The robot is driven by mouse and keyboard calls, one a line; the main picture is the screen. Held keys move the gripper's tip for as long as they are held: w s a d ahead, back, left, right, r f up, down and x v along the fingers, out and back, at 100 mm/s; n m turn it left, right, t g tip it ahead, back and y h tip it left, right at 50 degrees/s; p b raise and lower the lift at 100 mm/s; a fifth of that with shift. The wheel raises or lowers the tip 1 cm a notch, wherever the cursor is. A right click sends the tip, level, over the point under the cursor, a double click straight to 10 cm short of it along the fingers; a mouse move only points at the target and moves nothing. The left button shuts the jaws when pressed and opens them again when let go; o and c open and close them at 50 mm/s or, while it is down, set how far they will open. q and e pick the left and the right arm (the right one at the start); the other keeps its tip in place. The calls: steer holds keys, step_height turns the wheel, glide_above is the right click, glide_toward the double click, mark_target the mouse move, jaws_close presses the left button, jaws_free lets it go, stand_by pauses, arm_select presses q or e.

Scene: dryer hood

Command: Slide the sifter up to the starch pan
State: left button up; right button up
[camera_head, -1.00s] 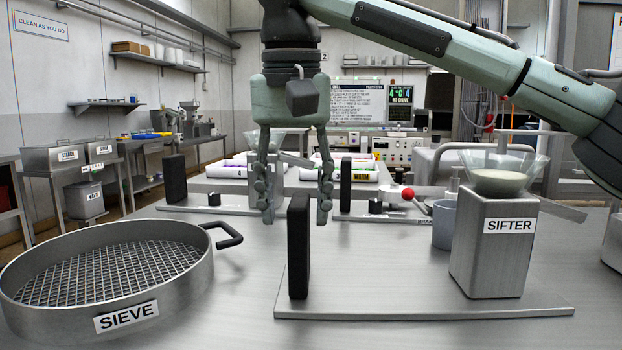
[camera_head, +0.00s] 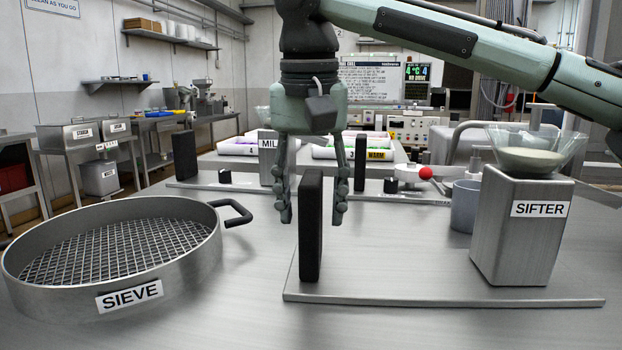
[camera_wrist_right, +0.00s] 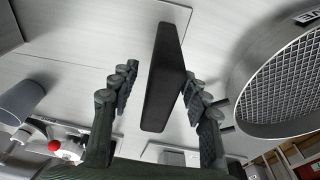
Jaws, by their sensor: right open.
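The sifter (camera_head: 519,235) is a grey metal box with a clear hopper of pale powder. It stands at the right end of a flat metal base plate (camera_head: 430,290). A black upright block (camera_head: 311,240) rises from the plate's left end. My right gripper (camera_head: 313,213) points down and is open, one finger on each side of the block. A pan labelled STARCH (camera_head: 82,134) stands on a side table at the far left. My left gripper is out of view.
A round sieve (camera_head: 140,288) with a black handle (camera_head: 238,212) lies left of the plate. A grey cup (camera_head: 466,206) stands behind the sifter. Another base with black blocks (camera_head: 185,156) lies farther back. The front middle of the table is clear.

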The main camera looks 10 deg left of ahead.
steer(key=shift+w+f, duration=0.15)
steer(key=shift+f, duration=0.6)
steer(key=shift+w+f, duration=0.1)
steer(key=shift+f, duration=0.65)
jaws_close()
